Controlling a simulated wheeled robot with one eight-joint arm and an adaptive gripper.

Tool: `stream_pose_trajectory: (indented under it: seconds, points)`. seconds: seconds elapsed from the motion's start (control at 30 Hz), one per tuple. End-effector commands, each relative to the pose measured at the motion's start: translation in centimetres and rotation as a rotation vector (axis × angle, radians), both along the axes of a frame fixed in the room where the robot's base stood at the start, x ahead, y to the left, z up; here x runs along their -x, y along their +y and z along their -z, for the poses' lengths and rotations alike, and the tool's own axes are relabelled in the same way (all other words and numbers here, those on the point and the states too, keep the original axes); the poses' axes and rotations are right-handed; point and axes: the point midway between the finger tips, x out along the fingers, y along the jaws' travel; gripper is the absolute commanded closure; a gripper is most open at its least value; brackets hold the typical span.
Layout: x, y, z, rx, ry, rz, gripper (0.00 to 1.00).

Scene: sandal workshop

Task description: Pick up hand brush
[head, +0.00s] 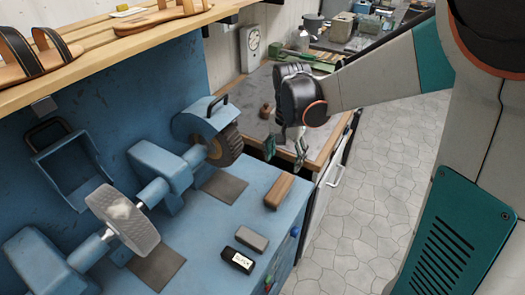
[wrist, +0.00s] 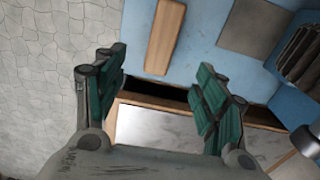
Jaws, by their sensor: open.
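A long wooden block with a light brown top (head: 279,191), which looks like the hand brush, lies on the blue machine bench near its right edge. It also shows at the top of the wrist view as a plain wooden bar (wrist: 165,35); no bristles can be made out. My gripper (head: 286,149) is open and empty, pointing down with its green-padded fingers apart. It hangs beyond the brush, over the near end of the wooden-edged worktable. In the wrist view the brush lies ahead of the two fingers, nearer the left one, and apart from them.
A grey block (head: 251,239) and a small black box with a white label (head: 237,260) lie nearer on the blue bench (head: 215,222). Grinding wheels (head: 126,222) stand to the left. A sandal shelf (head: 100,42) overhangs upper left. Open tiled floor (head: 350,215) lies to the right.

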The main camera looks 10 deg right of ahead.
Motion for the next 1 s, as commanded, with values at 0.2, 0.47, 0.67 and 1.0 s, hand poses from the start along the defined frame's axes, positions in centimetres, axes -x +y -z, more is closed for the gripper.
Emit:
stream_pose_trajectory:
  seconds: [0.2, 0.47, 0.67, 1.0]
  points:
    - [-0.4, 0.0, 1.9, 0.000, 0.020, 0.025, 0.35]
    - [-0.4, 0.0, 6.8, 0.000, 0.018, 0.024, 0.35]
    - [-0.4, 0.0, 9.1, 0.000, 0.018, 0.024, 0.35]
    - [-0.1, 0.3, 11.6, -0.001, 0.018, 0.023, 0.35]
